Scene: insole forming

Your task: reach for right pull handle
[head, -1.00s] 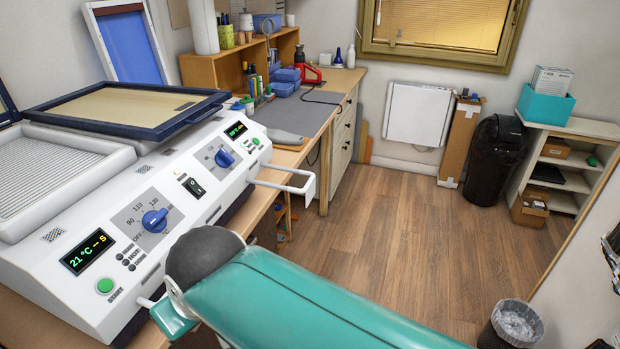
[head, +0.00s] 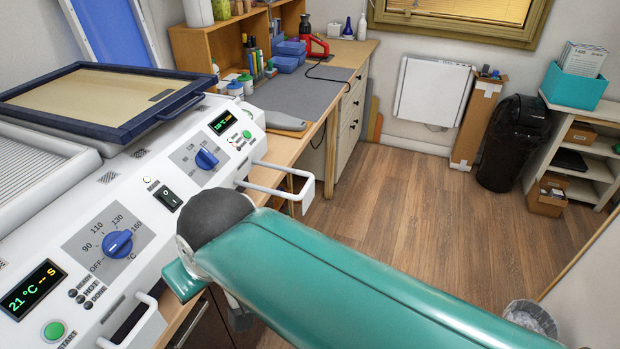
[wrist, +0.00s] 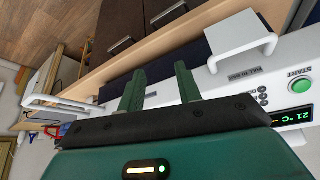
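The white machine (head: 175,230) has two white pull handles on its front edge. The right pull handle (head: 285,184) is a bar loop at the machine's far end, beyond my arm; it also shows at the left of the wrist view (wrist: 62,108). The other handle (head: 140,325) is near the START button and shows larger in the wrist view (wrist: 243,42). My gripper (wrist: 160,88) is open and empty, its two dark green fingers apart in front of the machine's front edge, between the handles and touching neither. In the head view my arm hides the fingers.
The wooden bench (head: 345,75) with a grey mat (head: 300,100) continues beyond the machine. Bare floor (head: 400,200) lies to the right. A black bin (head: 512,145), a cardboard box (head: 475,125) and shelves (head: 590,130) stand along the far side; a small bin (head: 530,318) is at lower right.

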